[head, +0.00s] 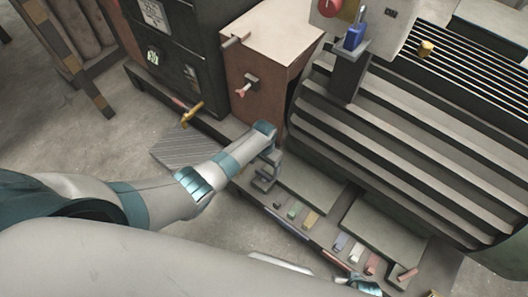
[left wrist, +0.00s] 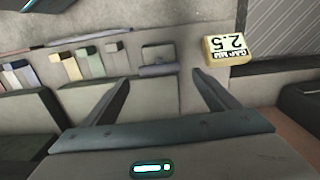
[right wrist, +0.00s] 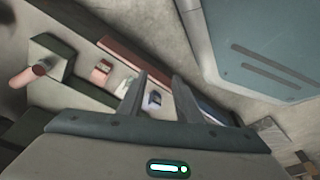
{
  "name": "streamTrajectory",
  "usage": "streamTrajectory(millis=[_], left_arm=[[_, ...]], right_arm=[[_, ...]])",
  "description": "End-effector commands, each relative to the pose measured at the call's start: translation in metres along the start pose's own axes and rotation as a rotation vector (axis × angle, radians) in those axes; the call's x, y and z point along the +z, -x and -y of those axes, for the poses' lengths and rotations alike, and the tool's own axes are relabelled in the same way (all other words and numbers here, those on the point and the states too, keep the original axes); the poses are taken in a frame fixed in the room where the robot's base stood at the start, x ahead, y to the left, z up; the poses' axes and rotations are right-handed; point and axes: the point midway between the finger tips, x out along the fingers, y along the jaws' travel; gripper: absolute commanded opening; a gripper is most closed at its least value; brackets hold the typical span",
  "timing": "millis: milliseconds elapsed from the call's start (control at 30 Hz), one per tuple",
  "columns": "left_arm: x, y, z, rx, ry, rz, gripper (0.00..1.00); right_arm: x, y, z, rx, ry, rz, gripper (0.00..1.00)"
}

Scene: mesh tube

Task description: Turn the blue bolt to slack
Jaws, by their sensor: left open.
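A blue upright piece with a thin stem (head: 355,37), which looks like the blue bolt, stands on a grey bracket on the big ribbed machine (head: 400,120). My left gripper (head: 266,175) is low in front of the machine, well below and left of that piece. In the left wrist view its fingers (left wrist: 162,88) are spread and empty, over the ledge beside a yellow label block (left wrist: 228,50) reading "GAP MM 2.5". My right gripper (right wrist: 160,85) has its fingers apart; a small blue block (right wrist: 154,100) shows beyond the gap between them.
Small coloured blocks (head: 311,220) lie along the low ledge. A brown box (head: 268,60) with a pink-tipped handle (head: 243,90) and a dark cabinet (head: 175,45) stand left of the machine. A red knob (head: 330,7) is above. The floor at left is open.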

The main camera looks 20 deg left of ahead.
Motion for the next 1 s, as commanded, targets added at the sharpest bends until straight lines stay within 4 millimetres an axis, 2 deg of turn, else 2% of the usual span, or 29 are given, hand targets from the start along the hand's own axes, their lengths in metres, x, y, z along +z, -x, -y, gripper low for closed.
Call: streamTrajectory(millis=[233,500,700,1000], left_arm=[[0.000,0.041,0.000,0.000,-0.001,-0.002,0.81],[0.001,0.082,0.000,0.000,0.000,0.001,0.81],[0.001,0.095,-0.001,0.000,0.000,0.001,0.81],[0.001,0.096,0.000,0.000,0.000,0.002,0.81]], right_arm=[[0.019,-0.020,-0.002,0.000,-0.001,0.001,0.31],[0.006,-0.021,0.006,-0.006,0.004,-0.070,0.31],[0.003,-0.021,0.008,-0.008,0.006,-0.090,0.31],[0.002,-0.022,0.008,-0.008,0.006,-0.094,0.31]])
